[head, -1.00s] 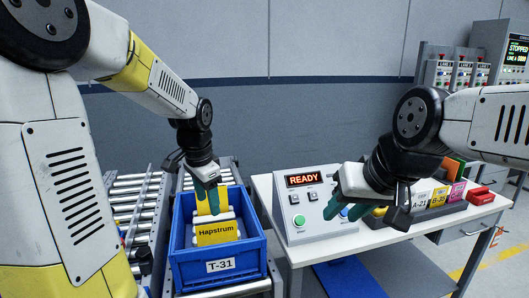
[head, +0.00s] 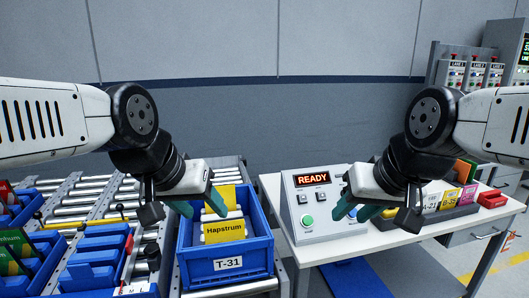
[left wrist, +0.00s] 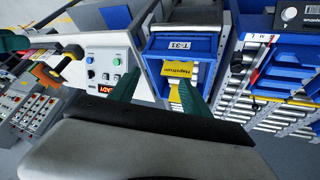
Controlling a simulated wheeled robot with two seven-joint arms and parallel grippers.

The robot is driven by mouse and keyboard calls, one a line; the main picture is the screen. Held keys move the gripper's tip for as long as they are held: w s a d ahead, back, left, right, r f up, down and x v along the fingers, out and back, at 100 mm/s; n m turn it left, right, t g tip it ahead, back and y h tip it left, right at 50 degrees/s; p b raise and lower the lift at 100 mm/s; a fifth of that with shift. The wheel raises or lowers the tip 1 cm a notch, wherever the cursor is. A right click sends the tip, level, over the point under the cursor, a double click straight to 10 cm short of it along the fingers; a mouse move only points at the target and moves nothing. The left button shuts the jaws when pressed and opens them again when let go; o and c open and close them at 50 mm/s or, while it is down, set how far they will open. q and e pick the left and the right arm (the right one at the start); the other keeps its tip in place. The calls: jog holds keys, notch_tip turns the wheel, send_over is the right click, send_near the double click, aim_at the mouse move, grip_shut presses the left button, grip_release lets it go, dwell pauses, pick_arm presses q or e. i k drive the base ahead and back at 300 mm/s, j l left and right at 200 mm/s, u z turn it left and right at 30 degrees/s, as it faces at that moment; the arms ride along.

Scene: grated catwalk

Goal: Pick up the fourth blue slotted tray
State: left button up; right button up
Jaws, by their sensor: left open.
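A blue slotted tray (head: 97,252) with raised ridges lies on the rollers at the lower left of the head view; a lettered strip runs along its front edge. A blue slotted piece also shows at the right of the left wrist view (left wrist: 290,72). Another blue tray (head: 42,268) at the far left holds green and red cards. Which of them is the fourth I cannot tell. My left gripper (head: 199,206) is open and empty above the rear left of bin T-31, right of the trays; its fingers show apart in the left wrist view (left wrist: 158,80). My right gripper (head: 355,212) is open, above the white table.
The blue bin T-31 (head: 228,278) holds a yellow Hapstrum card (head: 223,231) and white items. Roller conveyors (head: 90,197) lie behind the trays. A READY control box (head: 318,200) stands on the white table (head: 410,245), with a card rack (head: 445,211) at right.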

aim_at(98, 262)
jog(key=u, duration=1.65)
